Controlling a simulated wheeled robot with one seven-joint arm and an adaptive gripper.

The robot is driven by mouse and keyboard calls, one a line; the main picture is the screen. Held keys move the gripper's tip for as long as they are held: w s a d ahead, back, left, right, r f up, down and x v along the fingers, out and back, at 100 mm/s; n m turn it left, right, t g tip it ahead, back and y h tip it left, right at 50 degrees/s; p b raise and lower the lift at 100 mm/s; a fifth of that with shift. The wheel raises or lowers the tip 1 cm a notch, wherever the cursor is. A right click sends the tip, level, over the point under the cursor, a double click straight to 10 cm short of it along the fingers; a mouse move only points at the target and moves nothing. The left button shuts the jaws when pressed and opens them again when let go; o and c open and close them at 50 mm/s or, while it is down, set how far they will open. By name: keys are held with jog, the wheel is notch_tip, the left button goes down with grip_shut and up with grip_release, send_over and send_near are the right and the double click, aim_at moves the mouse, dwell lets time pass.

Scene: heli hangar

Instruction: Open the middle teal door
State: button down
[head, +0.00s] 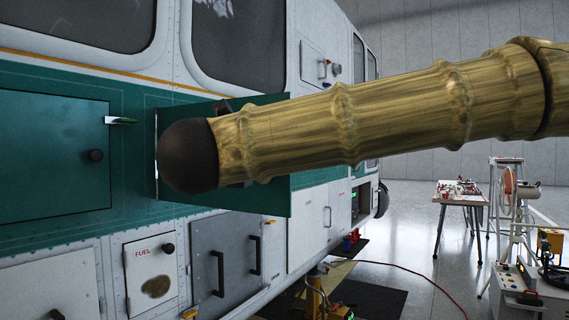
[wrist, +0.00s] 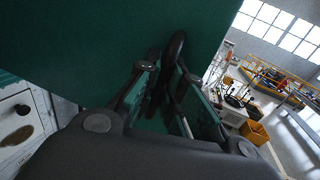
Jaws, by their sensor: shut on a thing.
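The middle teal door (head: 270,194) is on the side of the white and teal helicopter in the head view. It stands out from the body at an angle, partly open, and my arm covers much of it. In the wrist view its teal face (wrist: 90,45) fills the upper left. My gripper (wrist: 168,74) is shut on a dark door handle (wrist: 174,48) at the teal face. In the head view the gripper is mostly hidden behind the arm's dark end.
Another teal door (head: 50,165) with a black knob is at left and looks closed. Below are a white FUEL panel (head: 150,262) and a grey door (head: 226,258) with two handles. A work table (head: 460,196) and an equipment cart (head: 515,245) stand at right. A red hose crosses the floor.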

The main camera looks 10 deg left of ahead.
jog(key=shift+s+a+r, duration=0.1)
jog(key=shift+s, duration=0.2)
jog(key=c, duration=1.8)
grip_release()
jog(key=s, duration=0.4)
jog(key=s+a, duration=0.1)
jog(key=s, duration=0.7)
jog(key=shift+a, duration=0.3)
